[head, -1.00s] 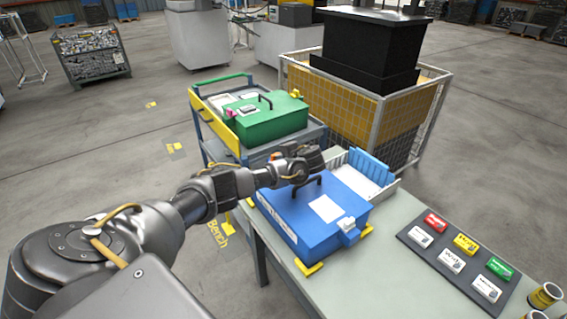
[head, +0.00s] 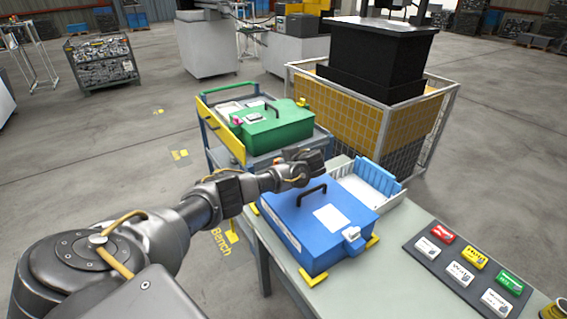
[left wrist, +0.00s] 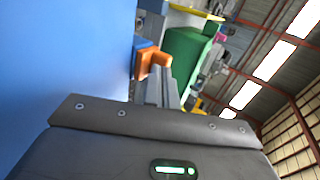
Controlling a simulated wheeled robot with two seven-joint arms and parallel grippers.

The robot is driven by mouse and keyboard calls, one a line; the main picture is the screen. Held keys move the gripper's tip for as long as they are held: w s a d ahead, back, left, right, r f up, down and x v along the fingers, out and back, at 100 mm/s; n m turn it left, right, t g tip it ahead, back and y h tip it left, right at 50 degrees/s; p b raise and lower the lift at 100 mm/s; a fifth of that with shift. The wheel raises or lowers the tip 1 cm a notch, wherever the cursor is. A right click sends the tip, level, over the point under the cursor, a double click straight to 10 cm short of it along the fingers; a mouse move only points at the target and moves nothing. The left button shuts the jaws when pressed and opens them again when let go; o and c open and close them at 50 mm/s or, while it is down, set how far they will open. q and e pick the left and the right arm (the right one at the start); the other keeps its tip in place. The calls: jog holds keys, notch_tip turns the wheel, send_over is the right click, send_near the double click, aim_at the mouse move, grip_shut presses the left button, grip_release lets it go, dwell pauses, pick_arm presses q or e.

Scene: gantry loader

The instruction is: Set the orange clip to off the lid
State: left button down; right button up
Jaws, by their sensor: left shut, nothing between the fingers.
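The blue box with a flat lid (head: 300,221) stands on the bench, with a black handle and a white label on top. The orange clip (left wrist: 146,60) shows in the left wrist view at the edge of a blue surface; in the head view I cannot see it. My left gripper (head: 312,164) is at the far side of the blue box in the head view. In the left wrist view its fingers (left wrist: 168,88) are shut and empty, close to the clip; I cannot tell whether they touch it. My right gripper is not in view.
A pale latch (head: 351,235) sits on the box's near corner. Yellow corner brackets (head: 314,275) surround the box. A blue-and-white tray (head: 365,185) is behind it. A green box (head: 270,128) sits on a cart. A dark board (head: 468,268) with colored blocks lies at right.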

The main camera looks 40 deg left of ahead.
pick_arm(q)
jog(key=p+v, duration=0.8)
jog(key=shift+d+r, duration=0.2)
jog(key=shift+r, duration=0.25)
jog(key=shift+s+d+p, duration=0.15)
jog(key=shift+d+p, duration=0.4)
